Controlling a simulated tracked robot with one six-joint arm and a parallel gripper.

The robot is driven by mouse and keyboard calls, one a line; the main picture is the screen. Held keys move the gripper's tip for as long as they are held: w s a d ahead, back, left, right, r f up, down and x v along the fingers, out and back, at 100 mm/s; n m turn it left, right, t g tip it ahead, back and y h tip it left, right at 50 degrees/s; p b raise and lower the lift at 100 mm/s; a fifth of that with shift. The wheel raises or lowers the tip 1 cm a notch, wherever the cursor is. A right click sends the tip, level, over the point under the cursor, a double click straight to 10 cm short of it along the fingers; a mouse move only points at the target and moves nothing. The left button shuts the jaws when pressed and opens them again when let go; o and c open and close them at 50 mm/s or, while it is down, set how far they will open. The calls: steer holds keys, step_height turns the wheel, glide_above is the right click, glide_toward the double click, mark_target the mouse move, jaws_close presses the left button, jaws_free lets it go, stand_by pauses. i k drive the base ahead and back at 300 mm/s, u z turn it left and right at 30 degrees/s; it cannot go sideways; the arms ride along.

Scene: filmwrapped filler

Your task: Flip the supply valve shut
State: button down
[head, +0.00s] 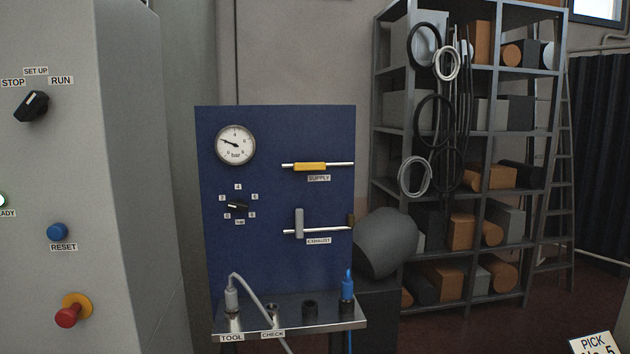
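The supply valve (310,167) is on the blue panel (270,262), above a label reading SUPPLY. Its yellow handle lies level, in line with its thin horizontal pipe. Below it, the exhaust valve (299,223) has a grey handle standing upright, across its own pipe. A round pressure gauge (235,145) marked bar is at the panel's upper left, its needle pointing left and slightly up. My gripper is not in view.
A small black selector knob (237,206) sits below the gauge. A metal ledge (290,322) holds a grey plug with hose (232,298) and a blue plug (347,287). A grey machine cabinet (100,200) stands left. A dark grey rounded body (385,243) and a loaded shelf rack (455,200) stand right.

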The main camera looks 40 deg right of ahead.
mark_target(298, 167)
steer(key=i, duration=0.95)
